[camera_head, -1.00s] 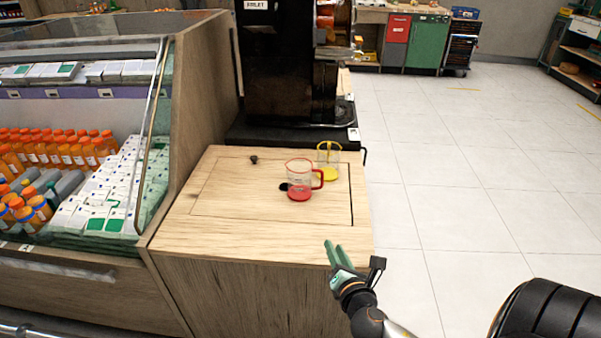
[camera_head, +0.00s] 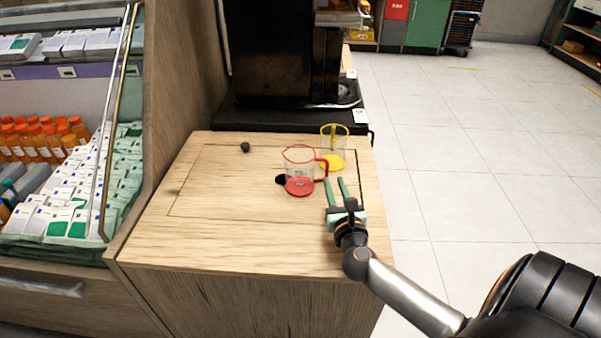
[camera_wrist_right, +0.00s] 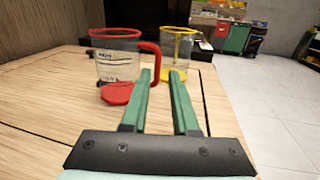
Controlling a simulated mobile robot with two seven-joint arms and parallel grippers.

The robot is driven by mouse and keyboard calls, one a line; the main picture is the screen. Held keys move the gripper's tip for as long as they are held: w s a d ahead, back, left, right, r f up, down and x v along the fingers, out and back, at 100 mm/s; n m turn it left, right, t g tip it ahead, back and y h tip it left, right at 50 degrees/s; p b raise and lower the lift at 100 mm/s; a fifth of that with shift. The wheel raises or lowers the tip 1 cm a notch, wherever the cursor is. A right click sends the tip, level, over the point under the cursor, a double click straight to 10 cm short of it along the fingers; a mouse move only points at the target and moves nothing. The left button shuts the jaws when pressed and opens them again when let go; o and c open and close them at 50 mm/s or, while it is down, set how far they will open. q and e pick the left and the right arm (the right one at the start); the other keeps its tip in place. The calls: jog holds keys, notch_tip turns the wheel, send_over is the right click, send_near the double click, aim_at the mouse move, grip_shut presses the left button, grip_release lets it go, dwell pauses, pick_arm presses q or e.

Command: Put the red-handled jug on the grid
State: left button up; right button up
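The red-handled jug (camera_head: 299,172) is clear with a red rim and red bottom. It stands upright on the wooden counter, with its handle to the right. It also shows in the right wrist view (camera_wrist_right: 117,65). My right gripper (camera_head: 335,181) is open and empty, low over the counter, just in front of and right of the handle. In the right wrist view its fingers (camera_wrist_right: 161,76) point toward the handle, with a gap between them; contact cannot be told. The dark tray (camera_head: 344,95) of the black juicer is behind; its grid pattern is unclear. My left gripper is not in view.
A yellow-handled jug (camera_head: 333,150) stands behind and right of the red one. A small dark knob (camera_head: 245,147) sits on the counter's left. A refrigerated display (camera_head: 70,170) borders the left. The front of the counter (camera_head: 230,240) is clear; open floor lies right.

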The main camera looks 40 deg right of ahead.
aim_at(327, 168)
jog(key=shift+b+x, duration=0.55)
jog(key=shift+x, duration=3.2)
jog(key=shift+w+a+f, duration=0.1)
jog(key=shift+a+f, duration=0.05)
grip_shut()
